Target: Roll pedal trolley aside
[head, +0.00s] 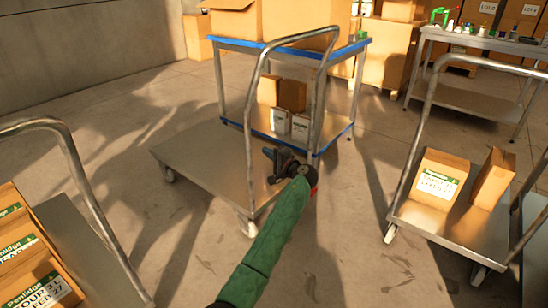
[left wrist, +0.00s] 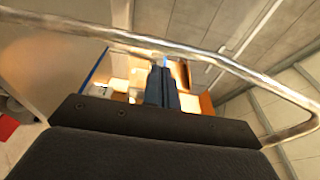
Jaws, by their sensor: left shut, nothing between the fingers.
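A flat platform trolley (head: 205,163) with a tall hoop handle (head: 253,92) stands in the middle of the head view, its visible deck empty. I see no pedal on it, and cannot tell whether it is the pedal trolley. My left gripper (head: 271,162), on a green-sleeved arm, is in front of this trolley, near the lower part of the handle. The left wrist view shows its fingers (left wrist: 162,86) together and empty, with the bent metal handle (left wrist: 235,66) crossing the view. Contact with the handle cannot be told. My right gripper is out of view.
A blue-edged shelf cart (head: 285,45) with boxes stands just behind the trolley. A trolley with labelled boxes (head: 30,262) is at left; another trolley (head: 440,222) with two boxes is at right. A workbench (head: 480,42) stands at back right. Bare floor (head: 345,225) lies between.

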